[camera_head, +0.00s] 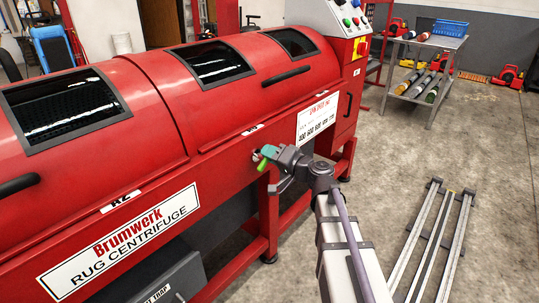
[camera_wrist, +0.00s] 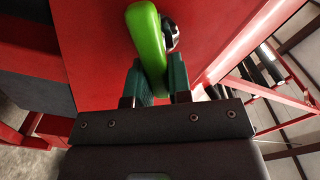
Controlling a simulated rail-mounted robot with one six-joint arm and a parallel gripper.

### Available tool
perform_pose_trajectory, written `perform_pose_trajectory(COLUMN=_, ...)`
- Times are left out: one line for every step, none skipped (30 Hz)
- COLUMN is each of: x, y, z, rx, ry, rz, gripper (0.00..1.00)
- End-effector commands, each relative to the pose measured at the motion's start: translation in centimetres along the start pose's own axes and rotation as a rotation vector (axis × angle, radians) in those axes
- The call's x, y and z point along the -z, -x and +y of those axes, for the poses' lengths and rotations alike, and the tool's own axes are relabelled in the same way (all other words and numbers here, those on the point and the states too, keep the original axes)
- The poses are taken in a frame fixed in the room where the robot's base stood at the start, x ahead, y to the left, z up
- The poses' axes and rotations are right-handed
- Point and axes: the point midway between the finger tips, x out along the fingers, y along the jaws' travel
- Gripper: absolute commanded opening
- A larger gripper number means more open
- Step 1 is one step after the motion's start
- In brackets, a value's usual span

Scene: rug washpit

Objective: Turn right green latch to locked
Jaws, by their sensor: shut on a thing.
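The green latch (camera_head: 268,152) sits on the front of the red rug centrifuge (camera_head: 225,130), below the right lid and left of a white instruction plate. It also fills the upper middle of the wrist view (camera_wrist: 148,38), running down from a dark round pivot (camera_wrist: 170,33) on the red panel. My gripper (camera_head: 278,160) is at the latch in the head view. In the wrist view my gripper (camera_wrist: 155,82) has its two dark green fingers on either side of the latch's lower end, shut on it. The fingers partly hide that end.
A control panel (camera_head: 335,14) with coloured buttons stands at the centrifuge's right end. A grey metal cart (camera_head: 432,75) with a blue basket (camera_head: 449,28) is at the back right. Metal rails (camera_head: 433,240) lie on the floor at right. The concrete floor between is clear.

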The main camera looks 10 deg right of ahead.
Motion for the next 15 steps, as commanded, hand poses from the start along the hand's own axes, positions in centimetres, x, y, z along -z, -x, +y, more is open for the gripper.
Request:
perform_pose_trajectory(x=-0.09, y=0.04, z=0.21, rx=-0.001, ry=-0.039, rz=-0.001, gripper=0.0)
perform_pose_trajectory(x=-0.1, y=0.04, z=0.27, rx=-0.001, ry=-0.068, rz=-0.001, gripper=0.0)
perform_pose_trajectory(x=-0.11, y=0.04, z=0.35, rx=-0.001, ry=-0.105, rz=-0.001, gripper=0.0)
perform_pose_trajectory(x=-0.12, y=0.05, z=0.41, rx=-0.001, ry=-0.134, rz=-0.001, gripper=0.0)
perform_pose_trajectory(x=-0.13, y=0.05, z=0.47, rx=-0.001, ry=-0.161, rz=-0.001, gripper=0.0)
perform_pose_trajectory(x=-0.15, y=0.05, z=0.54, rx=-0.001, ry=-0.198, rz=-0.001, gripper=0.0)
perform_pose_trajectory(x=-0.16, y=0.05, z=0.59, rx=-0.001, ry=-0.224, rz=-0.001, gripper=0.0)
perform_pose_trajectory(x=-0.17, y=0.04, z=0.64, rx=-0.001, ry=-0.25, rz=-0.001, gripper=0.0)
perform_pose_trajectory(x=-0.19, y=0.04, z=0.71, rx=-0.001, ry=-0.283, rz=-0.001, gripper=0.0)
perform_pose_trajectory(x=-0.21, y=0.05, z=0.75, rx=-0.001, ry=-0.307, rz=-0.001, gripper=0.0)
perform_pose_trajectory(x=-0.22, y=0.05, z=0.8, rx=-0.001, ry=-0.331, rz=-0.001, gripper=0.0)
perform_pose_trajectory(x=-0.24, y=0.05, z=0.85, rx=-0.001, ry=-0.36, rz=-0.001, gripper=0.0)
perform_pose_trajectory(x=-0.25, y=0.05, z=0.89, rx=-0.001, ry=-0.382, rz=-0.001, gripper=0.0)
perform_pose_trajectory(x=-0.27, y=0.05, z=0.92, rx=-0.001, ry=-0.401, rz=-0.001, gripper=0.0)
perform_pose_trajectory(x=-0.29, y=0.05, z=0.96, rx=-0.001, ry=-0.426, rz=-0.001, gripper=0.0)
